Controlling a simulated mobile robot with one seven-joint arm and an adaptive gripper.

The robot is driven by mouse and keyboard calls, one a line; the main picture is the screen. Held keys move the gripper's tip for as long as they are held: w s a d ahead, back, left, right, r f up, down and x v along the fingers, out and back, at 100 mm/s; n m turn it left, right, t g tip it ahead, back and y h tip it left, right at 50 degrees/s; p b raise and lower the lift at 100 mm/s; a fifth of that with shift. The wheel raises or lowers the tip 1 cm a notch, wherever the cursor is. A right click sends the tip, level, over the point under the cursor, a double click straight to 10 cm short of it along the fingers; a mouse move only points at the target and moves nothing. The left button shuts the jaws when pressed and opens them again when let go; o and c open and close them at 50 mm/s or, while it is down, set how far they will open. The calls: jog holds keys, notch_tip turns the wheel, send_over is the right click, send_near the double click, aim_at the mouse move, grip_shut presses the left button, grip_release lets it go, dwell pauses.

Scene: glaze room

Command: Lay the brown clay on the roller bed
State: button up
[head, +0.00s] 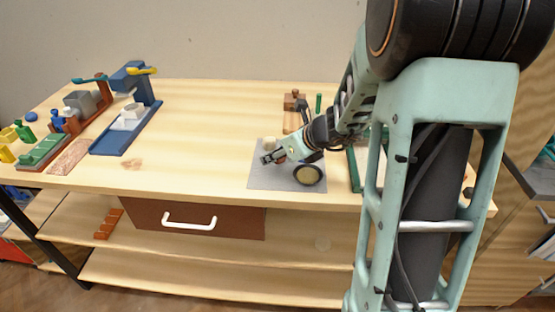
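My gripper (268,158) is low over a grey mat (262,178) at the table's front middle. A small reddish-brown patch (281,159) shows by its fingers; it may be the brown clay, but it is too small and covered to be sure. I cannot tell whether the fingers hold it. A cream round piece (269,142) stands just behind the gripper. A dark-rimmed tan disc (309,175) is at the mat's right side. No roller bed is plainly identifiable; a green ridged bed (44,150) lies at the far left, and a green-edged frame (354,168) is partly hidden by my arm.
A blue stand (128,130) with a white block is at the left, beside a speckled reddish slab (70,157). Small coloured pieces crowd the left end. A wooden block holder (294,113) stands behind the mat. The table (205,140) is clear between stand and mat.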

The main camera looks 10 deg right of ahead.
grip_shut()
dwell(0.3)
jog(key=shift+r, duration=0.1)
